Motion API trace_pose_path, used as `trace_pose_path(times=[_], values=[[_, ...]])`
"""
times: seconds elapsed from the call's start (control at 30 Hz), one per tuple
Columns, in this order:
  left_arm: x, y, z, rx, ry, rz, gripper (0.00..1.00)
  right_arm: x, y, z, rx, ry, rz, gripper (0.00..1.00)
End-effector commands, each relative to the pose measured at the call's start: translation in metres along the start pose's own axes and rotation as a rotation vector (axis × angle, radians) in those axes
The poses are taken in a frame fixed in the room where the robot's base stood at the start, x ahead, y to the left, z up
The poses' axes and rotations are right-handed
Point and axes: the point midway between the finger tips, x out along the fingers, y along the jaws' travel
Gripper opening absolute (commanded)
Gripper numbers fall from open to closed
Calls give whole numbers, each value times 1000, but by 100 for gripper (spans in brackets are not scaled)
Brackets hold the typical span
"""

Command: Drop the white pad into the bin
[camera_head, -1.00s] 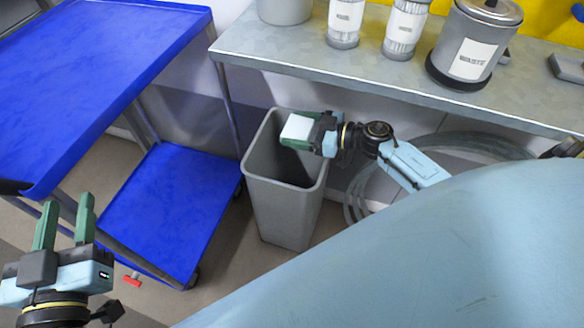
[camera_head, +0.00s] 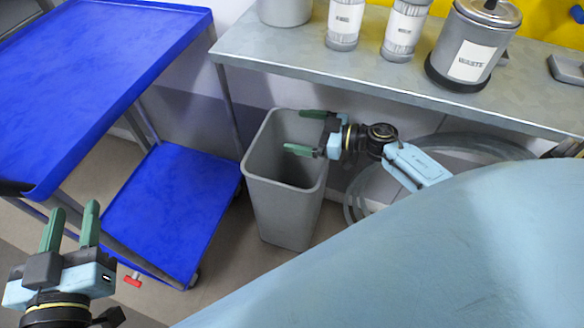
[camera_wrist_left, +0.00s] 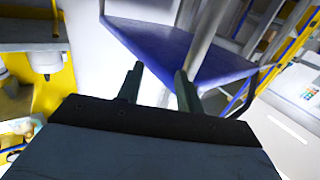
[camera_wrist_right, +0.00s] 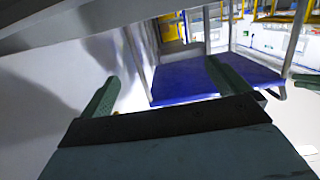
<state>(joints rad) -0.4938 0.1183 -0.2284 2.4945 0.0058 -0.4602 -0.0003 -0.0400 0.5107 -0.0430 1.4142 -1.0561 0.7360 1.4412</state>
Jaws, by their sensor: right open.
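The grey bin (camera_head: 283,212) stands upright on the floor, under the edge of the metal bench. My right gripper (camera_head: 294,131) is over the bin's mouth with its green fingers spread wide and nothing between them. Its two fingers also show apart and empty in the right wrist view (camera_wrist_right: 162,88). The white pad is not visible in any current view; the deeper inside of the bin is dark and partly hidden. My left gripper (camera_head: 74,210) is at the lower left, away from the bin, with an empty gap between its fingers.
A blue cart has an upper tray (camera_head: 95,75) and a lower shelf (camera_head: 170,210) left of the bin. The metal bench (camera_head: 300,55) behind holds jars and a canister labelled WASTE (camera_head: 472,50). A coiled hose (camera_head: 470,145) lies right of the bin.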

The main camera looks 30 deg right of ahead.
Motion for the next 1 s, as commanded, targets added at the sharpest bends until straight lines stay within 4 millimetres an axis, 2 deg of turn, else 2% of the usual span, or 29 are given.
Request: trace_pose_path(times=[0.27, 0.6, 0.8, 1.0], values=[[-13, -10, 44, 5, -291, -24, 36, -36, 0, -1, 0, -3, 1, 100], [-51, -21, 97, 2, -662, -57, 36, -82, 0, -1, 1, -4, 0, 100], [-78, -27, 117, -3, -847, -75, 36, -107, 0, -1, 0, -3, 0, 100], [-94, -29, 128, -7, -948, -83, 36, -120, 0, -1, -1, -1, 0, 100]])
